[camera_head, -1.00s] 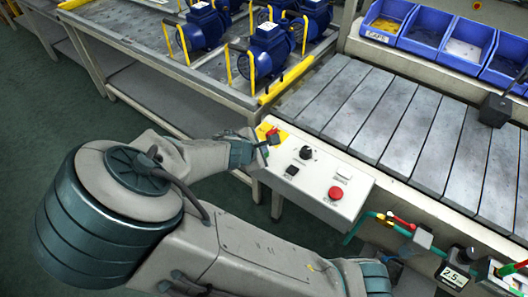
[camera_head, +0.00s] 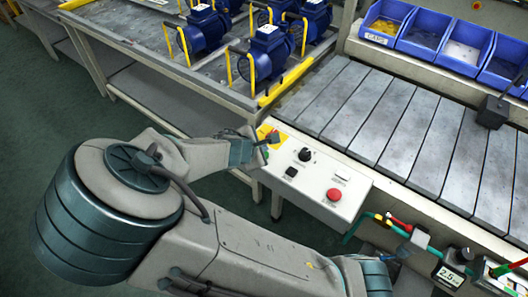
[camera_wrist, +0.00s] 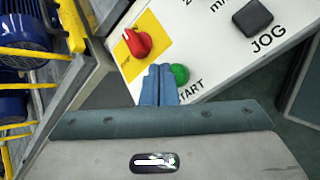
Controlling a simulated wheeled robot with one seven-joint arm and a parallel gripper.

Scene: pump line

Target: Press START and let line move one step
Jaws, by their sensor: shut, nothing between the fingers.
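The white control panel (camera_head: 318,178) juts from the near side of the line. In the wrist view the round green START button (camera_wrist: 179,74) sits just right of my gripper's fingertips (camera_wrist: 160,70). The fingers are shut together and empty, and partly cover the button's left edge and the START label. I cannot tell whether they touch it. In the head view my gripper (camera_head: 258,146) is at the panel's left end. The line (camera_head: 370,120) is a row of bare grey slats.
A red rotary switch (camera_wrist: 135,42) on a yellow plate is close to the fingers. A black JOG button (camera_wrist: 252,18), a black knob (camera_head: 305,155) and a red button (camera_head: 334,194) share the panel. Blue pumps (camera_head: 268,54) stand on the left table; blue bins (camera_head: 420,30) line the back.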

